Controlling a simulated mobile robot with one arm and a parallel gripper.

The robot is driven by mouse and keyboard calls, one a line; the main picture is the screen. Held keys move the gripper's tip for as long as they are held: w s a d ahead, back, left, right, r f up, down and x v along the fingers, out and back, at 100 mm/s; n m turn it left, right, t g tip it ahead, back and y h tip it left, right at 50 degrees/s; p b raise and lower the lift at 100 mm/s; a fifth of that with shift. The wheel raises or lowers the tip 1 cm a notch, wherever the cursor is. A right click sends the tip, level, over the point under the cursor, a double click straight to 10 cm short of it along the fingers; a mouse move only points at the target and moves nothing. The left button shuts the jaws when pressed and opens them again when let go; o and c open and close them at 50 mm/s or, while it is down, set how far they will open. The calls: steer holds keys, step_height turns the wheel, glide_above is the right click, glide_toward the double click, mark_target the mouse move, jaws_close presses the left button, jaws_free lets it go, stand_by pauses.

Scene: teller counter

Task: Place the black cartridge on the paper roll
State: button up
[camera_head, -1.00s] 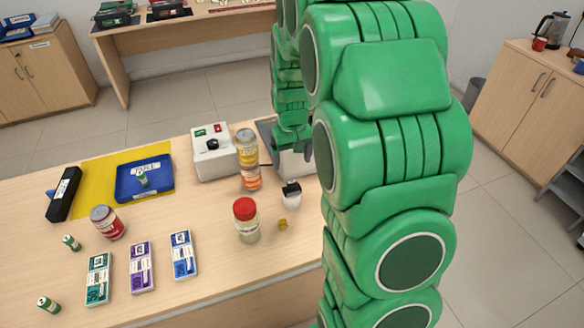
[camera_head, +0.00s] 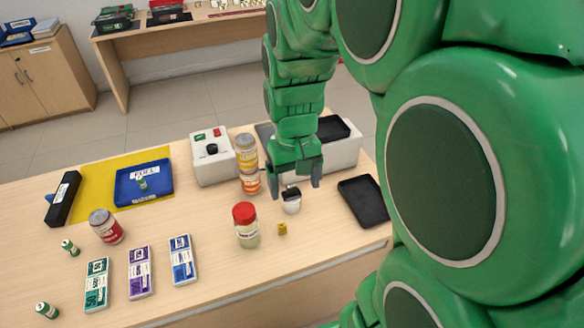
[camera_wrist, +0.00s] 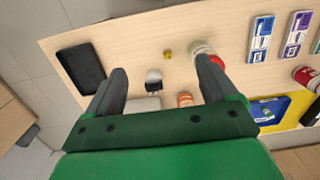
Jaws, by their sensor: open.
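A small white paper roll (camera_head: 291,206) stands on the counter right of the red-capped jar. A small black piece, which looks like the black cartridge (camera_head: 291,192), shows at its upper edge. In the wrist view the black piece (camera_wrist: 155,86) adjoins the white roll (camera_wrist: 153,75) on the side nearer my palm; I cannot tell whether it rests on top or sits behind. My gripper (camera_head: 295,183) is open and points down above them. In the wrist view its fingers (camera_wrist: 160,70) show on either side of the pair, with nothing between them gripped.
A black tray (camera_head: 364,203) lies right. A white box with controls (camera_head: 212,157) is behind. Banknote bundles (camera_head: 140,272), a red can (camera_head: 105,227) and a blue tray (camera_head: 130,194) are further left.

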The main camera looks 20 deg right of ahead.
steer(key=s+a+r, duration=0.1)
steer(key=s, duration=0.8)
steer(key=s+a+r+g, duration=0.1)
steer(key=s+r, duration=0.1)
steer(key=s, duration=0.7)
steer(key=shift+a+r, duration=0.15)
steer(key=shift+a, duration=0.2)
steer(key=shift+o, duration=0.5)
